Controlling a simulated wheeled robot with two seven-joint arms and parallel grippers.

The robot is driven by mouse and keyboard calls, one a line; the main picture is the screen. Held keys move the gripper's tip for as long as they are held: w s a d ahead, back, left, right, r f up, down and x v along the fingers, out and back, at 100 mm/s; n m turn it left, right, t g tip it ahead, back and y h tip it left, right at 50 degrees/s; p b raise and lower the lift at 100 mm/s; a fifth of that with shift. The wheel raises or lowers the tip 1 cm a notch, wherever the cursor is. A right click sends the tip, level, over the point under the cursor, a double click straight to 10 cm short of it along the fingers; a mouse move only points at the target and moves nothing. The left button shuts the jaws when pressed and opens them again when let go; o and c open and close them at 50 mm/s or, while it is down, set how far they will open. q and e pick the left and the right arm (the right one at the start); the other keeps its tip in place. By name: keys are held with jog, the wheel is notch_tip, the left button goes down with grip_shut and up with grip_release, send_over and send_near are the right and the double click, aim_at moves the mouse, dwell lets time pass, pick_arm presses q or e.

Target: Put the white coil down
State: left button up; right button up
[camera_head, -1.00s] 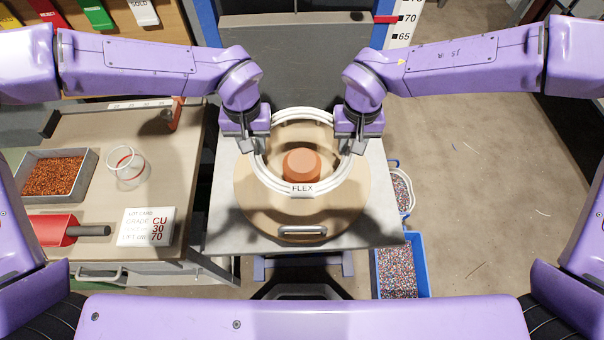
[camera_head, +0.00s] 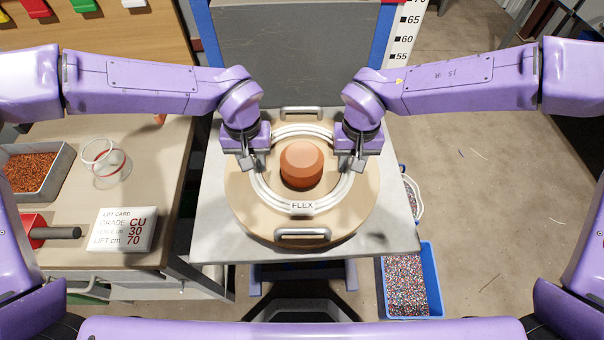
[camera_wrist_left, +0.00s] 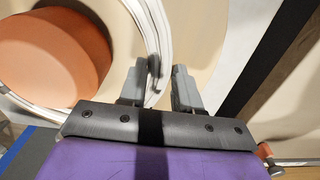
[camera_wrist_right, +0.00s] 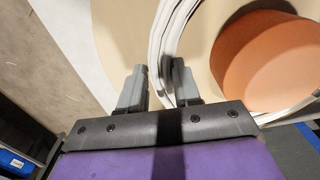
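The white coil (camera_head: 325,206), with a FLEX tag (camera_head: 302,207), lies flat around the orange cylinder (camera_head: 301,166) and appears to rest on the round wooden board (camera_head: 240,205). My left gripper (camera_head: 254,158) is at the coil's left side and my right gripper (camera_head: 353,158) at its right side. In the left wrist view, the fingers (camera_wrist_left: 160,85) stand apart with the coil (camera_wrist_left: 160,30) passing between them. In the right wrist view, the fingers (camera_wrist_right: 158,85) also stand apart, with the coil (camera_wrist_right: 160,40) between them. The exact finger clearance is partly hidden.
The board sits on a grey platform (camera_head: 395,235) with a backrest (camera_head: 290,60) and height scale (camera_head: 405,35) behind. A bench (camera_head: 165,165) at left holds a scrap tray (camera_head: 62,165), red-banded ring (camera_head: 105,160) and lot card (camera_head: 122,230). A blue bin (camera_head: 433,280) stands at lower right.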

pick_arm(q)
jog(key=o, duration=0.4)
jog(key=shift+r, duration=0.1)
jog(key=shift+c, duration=0.2)
pick_arm(e)
jog(key=o, duration=0.4)
jog(key=shift+r, duration=0.1)
jog(key=shift+c, duration=0.2)
jog(key=shift+r, duration=0.3)
pick_arm(q)
notch_tip(320, 180, up, 12)
pick_arm(e)
notch_tip(320, 180, up, 12)
jog(key=shift+f, duration=0.25)
